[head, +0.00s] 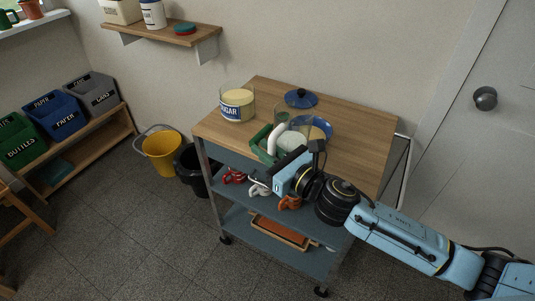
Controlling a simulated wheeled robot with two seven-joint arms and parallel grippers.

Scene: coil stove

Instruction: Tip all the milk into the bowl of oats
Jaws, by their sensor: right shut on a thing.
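A blue bowl (325,127) sits on the wooden top of the cart, just beyond my right gripper. Its contents are mostly hidden. My right gripper (286,158) is at the front edge of the cart top. It is shut on what looks like the milk jug, largely hidden by the gripper. A white curved piece (277,138) shows just beyond the fingers, beside a green item (262,145); I cannot tell which belongs to the jug. No milk stream can be made out clearly. My left gripper is not in view.
A glass jar labelled SUGAR (237,106) stands at the cart top's left, and a dark blue lidded thing (300,97) at the back. The cart top's right side (365,125) is clear. Lower shelves hold red, white and orange items. A yellow bucket (162,155) stands left.

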